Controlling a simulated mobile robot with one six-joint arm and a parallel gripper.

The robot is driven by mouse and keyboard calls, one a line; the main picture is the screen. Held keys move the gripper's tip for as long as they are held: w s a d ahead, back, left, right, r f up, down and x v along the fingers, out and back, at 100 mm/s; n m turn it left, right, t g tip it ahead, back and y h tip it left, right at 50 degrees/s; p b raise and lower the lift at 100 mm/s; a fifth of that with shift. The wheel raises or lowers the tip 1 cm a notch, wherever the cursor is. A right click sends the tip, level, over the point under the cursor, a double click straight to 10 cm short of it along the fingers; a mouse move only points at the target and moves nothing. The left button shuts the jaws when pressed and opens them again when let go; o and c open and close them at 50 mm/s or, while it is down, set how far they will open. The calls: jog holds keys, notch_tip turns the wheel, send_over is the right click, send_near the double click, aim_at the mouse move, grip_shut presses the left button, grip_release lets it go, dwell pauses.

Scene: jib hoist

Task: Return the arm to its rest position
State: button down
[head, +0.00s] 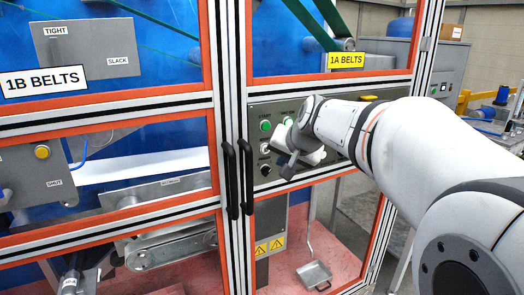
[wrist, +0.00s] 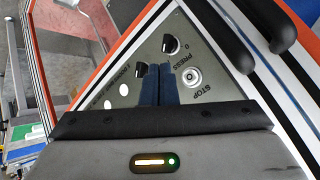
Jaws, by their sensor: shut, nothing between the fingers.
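My arm reaches in from the right in the head view, in front of the grey control panel (head: 265,108). My gripper (head: 287,172) is beside the panel's left buttons and covers part of it. In the wrist view its two dark fingers (wrist: 156,68) are together, with nothing between them. They point at the panel (wrist: 215,55), which carries a STOP button (wrist: 192,77), a PRESS knob (wrist: 170,43) and a second knob (wrist: 141,68). Whether the fingertips touch the panel cannot be told. A green START button (head: 265,126) shows left of my gripper.
Two black door handles (head: 229,180) stand upright left of my gripper. Orange-edged frames (head: 105,128) enclose the 1B and 1A belt machinery. A grey cabinet (head: 447,68) stands at the back right.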

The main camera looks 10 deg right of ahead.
jog(key=s+f+n+g, duration=0.1)
jog(key=s+f+g, duration=0.1)
jog(key=s+f, duration=0.3)
jog(key=s+f+n+g+h, duration=0.1)
jog(key=s+f, duration=0.5)
jog(key=s, duration=0.6)
jog(key=s+f+n+g, duration=0.2)
jog(key=s+f, duration=0.3)
jog(key=s, duration=0.4)
jog(key=shift+s+f+n+g+h, duration=0.25)
jog(key=shift+n+g+h, duration=0.15)
jog(key=shift+n, duration=0.1)
